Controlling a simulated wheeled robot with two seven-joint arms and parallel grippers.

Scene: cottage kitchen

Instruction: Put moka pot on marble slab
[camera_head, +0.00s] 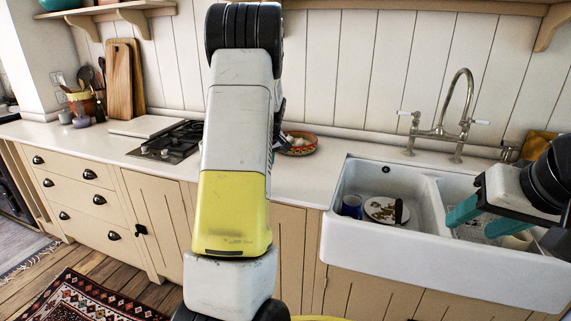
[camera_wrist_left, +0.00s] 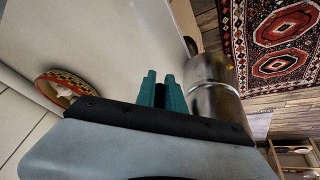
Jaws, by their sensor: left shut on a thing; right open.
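A shiny metal pot, which looks like the moka pot (camera_wrist_left: 212,88), is at the right of my left gripper (camera_wrist_left: 161,84) in the left wrist view. The teal fingers are shut on a dark part that looks like its handle. In the head view my left arm hides the pot and nearly all of that gripper. A pale flat slab, likely the marble slab (camera_head: 143,127), lies on the counter left of the stove. My right gripper (camera_head: 481,221) is open over the right sink basin, with its fingers apart.
A patterned bowl (camera_head: 303,146) stands on the counter behind my left arm. The stove (camera_head: 168,143) is between it and the slab. Wooden boards (camera_head: 120,82) and a utensil crock lean or stand behind. The sink (camera_head: 345,205) holds a blue mug and a plate.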

